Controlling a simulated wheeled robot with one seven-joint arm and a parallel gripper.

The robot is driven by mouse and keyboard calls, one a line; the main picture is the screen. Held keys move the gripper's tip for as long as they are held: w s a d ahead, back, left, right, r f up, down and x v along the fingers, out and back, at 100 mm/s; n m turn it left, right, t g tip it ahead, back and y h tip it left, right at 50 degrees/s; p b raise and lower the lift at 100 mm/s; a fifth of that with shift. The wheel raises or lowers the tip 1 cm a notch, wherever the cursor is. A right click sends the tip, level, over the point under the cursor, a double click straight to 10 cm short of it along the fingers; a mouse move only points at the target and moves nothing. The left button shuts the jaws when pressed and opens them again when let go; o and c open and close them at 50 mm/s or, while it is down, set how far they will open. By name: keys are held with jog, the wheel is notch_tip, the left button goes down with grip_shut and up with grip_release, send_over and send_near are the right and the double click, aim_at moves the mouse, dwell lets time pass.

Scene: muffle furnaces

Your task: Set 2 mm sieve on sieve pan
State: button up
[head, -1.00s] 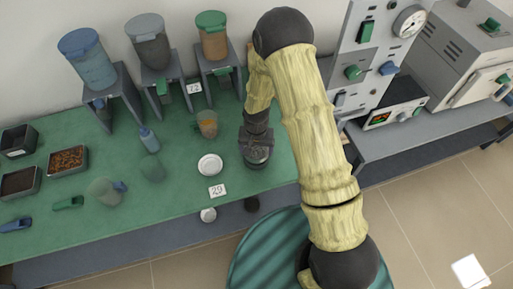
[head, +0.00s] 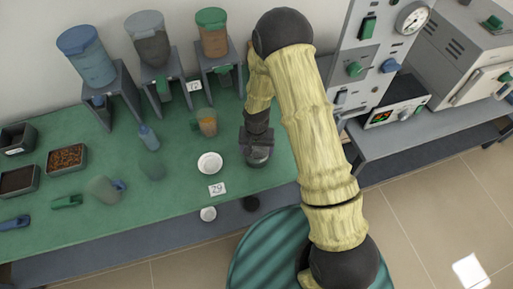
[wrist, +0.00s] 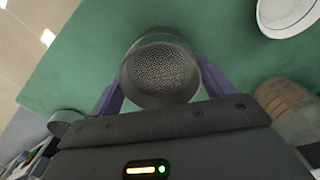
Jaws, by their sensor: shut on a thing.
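My gripper (wrist: 160,85) is shut on a round grey sieve (wrist: 160,74), with purple fingers on both sides of its wall. The sieve's mesh faces the wrist camera. In the head view my gripper (head: 257,142) and the sieve (head: 257,157) are over the front right part of the green bench. I cannot tell whether the sieve touches anything below. No sieve pan is clearly identifiable. A grey round vessel (wrist: 64,118), partly hidden by my gripper's body in the wrist view, may be it.
A jug (head: 207,122) with brown contents stands behind the dish. Trays (head: 66,158) and scoops (head: 67,202) are at the left. Hoppers on stands (head: 152,45) line the back.

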jog(key=shift+f, duration=0.15)
jog(key=o, duration=0.9)
jog(key=shift+o, duration=0.2)
jog(key=shift+r+p, duration=2.35)
jog(key=shift+r, duration=1.2)
